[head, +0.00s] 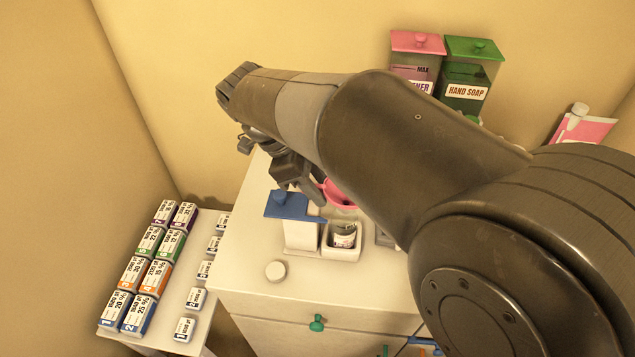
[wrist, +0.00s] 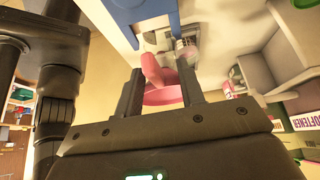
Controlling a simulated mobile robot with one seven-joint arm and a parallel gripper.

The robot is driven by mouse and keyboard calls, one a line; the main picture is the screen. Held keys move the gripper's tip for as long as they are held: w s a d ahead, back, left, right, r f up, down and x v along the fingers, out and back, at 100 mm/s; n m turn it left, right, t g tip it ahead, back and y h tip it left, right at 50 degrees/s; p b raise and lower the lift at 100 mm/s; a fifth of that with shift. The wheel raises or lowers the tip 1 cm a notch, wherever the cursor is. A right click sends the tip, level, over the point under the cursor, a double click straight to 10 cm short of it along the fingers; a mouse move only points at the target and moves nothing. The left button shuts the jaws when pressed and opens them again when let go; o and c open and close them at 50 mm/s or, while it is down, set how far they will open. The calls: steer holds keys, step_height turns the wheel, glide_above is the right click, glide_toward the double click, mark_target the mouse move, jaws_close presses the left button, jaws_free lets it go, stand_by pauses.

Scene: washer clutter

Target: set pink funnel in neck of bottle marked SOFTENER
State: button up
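The pink funnel (wrist: 163,96) fills the space between my two fingers in the wrist view. In the head view it (head: 340,196) shows beside the fingers, partly hidden by my arm. My gripper (wrist: 161,80) appears shut on it; in the head view my gripper (head: 305,187) is above the cabinet top. A pink-lidded canister (head: 417,75) at the back has a label ending in "ENER"; the wrist view shows a similar label (wrist: 304,122).
A blue-topped white box (head: 296,232) stands left of the small bottle. A white cap (head: 275,271) lies near the cabinet's front edge. A green HAND SOAP canister (head: 466,82) stands at the back. Several labelled boxes (head: 150,268) fill the lower surface at left.

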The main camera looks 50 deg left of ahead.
steer(key=v, duration=1)
steer(key=shift+r, duration=0.3)
steer(key=w+d+r+n+g+y, duration=0.1)
steer(key=w+d+r+n, duration=0.1)
steer(key=w+d, duration=1)
steer(key=w+d+r+n+g+y, duration=0.15)
steer(key=w+d, duration=0.55)
steer(key=d, duration=0.9)
steer(key=s+d+f+n+t+y, duration=0.1)
steer(key=s+d+f+n+t, duration=0.1)
steer(key=d, duration=1.1)
steer(key=s+d+f+n+t, duration=0.2)
steer(key=d+f, duration=0.4)
steer(key=d, duration=0.7)
steer(key=shift+s+d+f+n+y, duration=0.3)
steer(key=shift+s+n, duration=0.45)
steer(key=shift+s, duration=0.4)
